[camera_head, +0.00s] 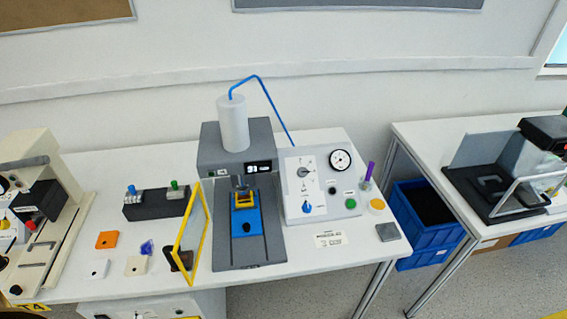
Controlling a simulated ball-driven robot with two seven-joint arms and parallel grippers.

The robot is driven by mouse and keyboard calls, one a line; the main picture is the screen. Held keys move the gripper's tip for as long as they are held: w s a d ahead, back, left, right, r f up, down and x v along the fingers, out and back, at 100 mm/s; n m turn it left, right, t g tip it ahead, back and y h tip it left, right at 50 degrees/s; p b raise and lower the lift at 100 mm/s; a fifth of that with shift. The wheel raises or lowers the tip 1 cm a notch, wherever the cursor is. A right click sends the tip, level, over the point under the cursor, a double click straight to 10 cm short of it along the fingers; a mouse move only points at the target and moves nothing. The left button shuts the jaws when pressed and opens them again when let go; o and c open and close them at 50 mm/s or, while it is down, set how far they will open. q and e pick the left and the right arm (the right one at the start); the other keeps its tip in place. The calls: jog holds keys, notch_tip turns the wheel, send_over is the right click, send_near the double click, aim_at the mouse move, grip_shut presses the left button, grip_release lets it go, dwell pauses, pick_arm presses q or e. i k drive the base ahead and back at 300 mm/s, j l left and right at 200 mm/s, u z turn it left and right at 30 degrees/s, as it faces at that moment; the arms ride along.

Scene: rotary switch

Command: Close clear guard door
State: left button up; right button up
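The clear guard door (190,236) has a yellow frame and stands open at the left front side of the grey press machine (222,146). It is swung out toward the front of the table, so the machine's work area is uncovered. In that area a blue fixture (246,222) with a yellow part (247,200) sits on the dark grey base (252,252). Neither of my grippers shows in the head view.
A control box (320,185) with gauge and knobs stands right of the machine. Left are a dark block (155,205) with blue and green pieces, several small loose parts and a beige machine (40,200). A second table (430,150) stands right, across a gap with blue crates (420,210).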

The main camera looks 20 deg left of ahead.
aim_at(172, 258)
jog(key=j, duration=1.9)
jog(key=k+j, duration=0.2)
jog(key=k, duration=0.25)
jog(key=k+j+z, duration=0.15)
jog(key=k, duration=0.35)
